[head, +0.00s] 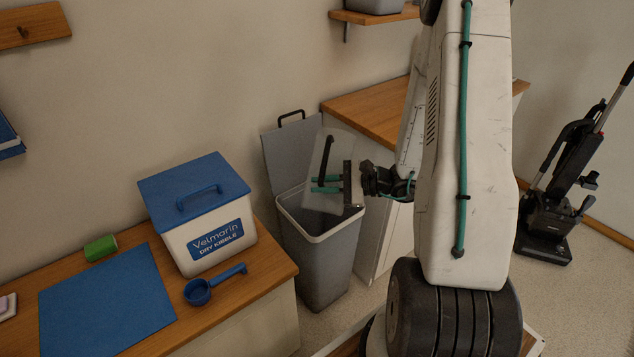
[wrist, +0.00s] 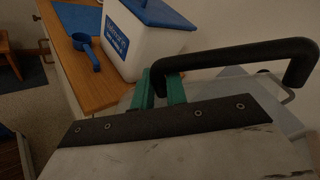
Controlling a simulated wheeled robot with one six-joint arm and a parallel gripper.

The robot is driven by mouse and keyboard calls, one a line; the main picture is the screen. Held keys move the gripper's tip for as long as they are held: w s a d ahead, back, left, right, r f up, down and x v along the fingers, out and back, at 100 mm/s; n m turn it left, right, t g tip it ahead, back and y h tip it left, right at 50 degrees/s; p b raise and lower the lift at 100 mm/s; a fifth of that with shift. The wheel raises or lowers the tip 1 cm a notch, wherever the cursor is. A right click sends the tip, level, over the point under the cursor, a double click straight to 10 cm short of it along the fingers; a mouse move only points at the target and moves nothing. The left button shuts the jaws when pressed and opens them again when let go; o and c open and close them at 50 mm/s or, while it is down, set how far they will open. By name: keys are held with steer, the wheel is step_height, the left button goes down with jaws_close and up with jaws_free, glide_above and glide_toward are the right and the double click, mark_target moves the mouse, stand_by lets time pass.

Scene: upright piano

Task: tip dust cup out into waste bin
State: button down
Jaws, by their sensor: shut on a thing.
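My gripper (head: 325,184) has teal fingers and is shut on the black handle (head: 327,155) of the clear dust cup (head: 343,146). The cup is held over the mouth of the grey waste bin (head: 318,262), near its rim. It looks tilted, but I cannot tell how far, nor whether dust is inside. The bin's lid (head: 287,150) stands open at the back. In the wrist view, the teal fingers (wrist: 163,90) close around one end of the black handle (wrist: 235,55). The cup's body is hard to make out there.
Left of the bin, a wooden-topped counter (head: 262,284) holds a white kibble box (head: 212,245) with a blue lid, a blue scoop (head: 198,292), a blue mat (head: 105,300) and a green roll (head: 100,248). Another wooden top (head: 375,108) is behind right. An upright vacuum (head: 553,215) stands far right.

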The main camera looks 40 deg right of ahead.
steer(key=w+d+f+n, duration=0.1)
steer(key=n, duration=0.1)
steer(key=w+d+f+n+h, duration=0.1)
steer(key=n, duration=0.1)
steer(key=w+d+f+n, duration=0.1)
steer(key=n, duration=0.2)
steer(key=shift+w+d+f+t+h, duration=0.1)
steer(key=shift+w+f+t+h, duration=0.05)
steer(key=shift+w+t+h, duration=0.2)
steer(key=shift+w+d+f+n+h, duration=0.25)
steer(key=shift+w+d+f+n, duration=0.2)
steer(key=shift+n, duration=0.25)
steer(key=shift+r, duration=0.1)
steer(key=shift+a+t, duration=0.1)
steer(key=shift+t, duration=0.15)
